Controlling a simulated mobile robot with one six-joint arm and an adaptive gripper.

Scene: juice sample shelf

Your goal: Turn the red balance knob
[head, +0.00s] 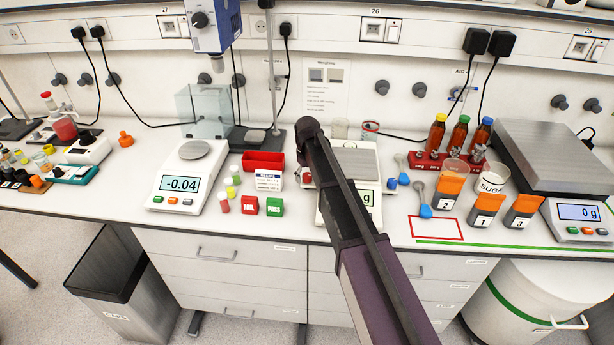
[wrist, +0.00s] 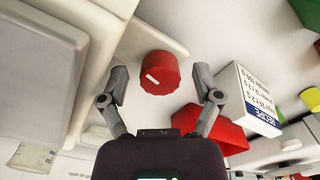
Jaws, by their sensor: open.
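The red balance knob (wrist: 160,73) shows in the wrist view as a round red cap with a white mark on it. It sits beside the pale balance body (wrist: 115,25). My gripper (wrist: 160,80) is open, with one finger on the left of the knob and one on the right. Gaps show between the fingers and the knob, and nothing is held. In the head view a small red piece (head: 306,175) shows at the left side of the middle balance (head: 367,158). My arm covers part of that balance and its display, and my gripper cannot be made out there.
A labelled white box (head: 269,180) and a red tray (head: 262,161) stand close to the left; the box (wrist: 245,95) is near the right finger in the wrist view. Another balance (head: 180,185) reads -0.04. Red and green cubes stand at the front. Bottles and cups are on the right.

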